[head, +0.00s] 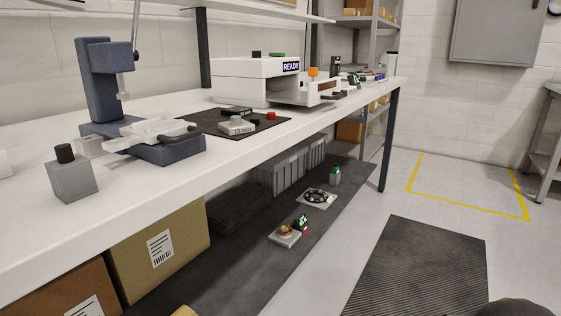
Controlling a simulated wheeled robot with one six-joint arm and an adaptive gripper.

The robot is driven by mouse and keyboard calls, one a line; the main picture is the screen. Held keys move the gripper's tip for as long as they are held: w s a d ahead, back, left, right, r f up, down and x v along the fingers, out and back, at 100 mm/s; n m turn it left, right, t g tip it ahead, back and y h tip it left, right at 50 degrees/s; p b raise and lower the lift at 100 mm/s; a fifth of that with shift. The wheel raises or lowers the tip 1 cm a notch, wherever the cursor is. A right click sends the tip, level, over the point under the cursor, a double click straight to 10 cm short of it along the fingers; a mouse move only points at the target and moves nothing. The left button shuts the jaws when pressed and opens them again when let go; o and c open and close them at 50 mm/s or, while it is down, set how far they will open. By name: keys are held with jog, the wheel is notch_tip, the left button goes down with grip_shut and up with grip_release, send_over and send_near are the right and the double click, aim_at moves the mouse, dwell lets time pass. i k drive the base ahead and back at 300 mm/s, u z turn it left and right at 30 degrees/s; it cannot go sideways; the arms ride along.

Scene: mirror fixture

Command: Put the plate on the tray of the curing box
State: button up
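A white box-shaped machine with a display reading READY (238,82) stands on the workbench; it looks like the curing box. A pale, clear-looking flat piece (150,131) lies on the blue-grey press-like fixture (104,88) at the left. I cannot tell for certain whether that piece is the plate. My gripper is not in view.
The white workbench (190,180) runs from front left to back right. A black mat (205,122) holds a small block marked 15 (237,126). A grey block (70,178) stands near the front edge. Cardboard boxes (160,245) and small parts sit below.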

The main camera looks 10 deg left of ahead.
aim_at(293, 97)
jog(key=u, duration=0.65)
jog(key=k, duration=1.05)
jog(key=u, duration=1.6)
jog(key=i, duration=0.9)
jog(key=z, duration=1.1)
jog(key=i, duration=0.65)
jog(key=z, duration=0.75)
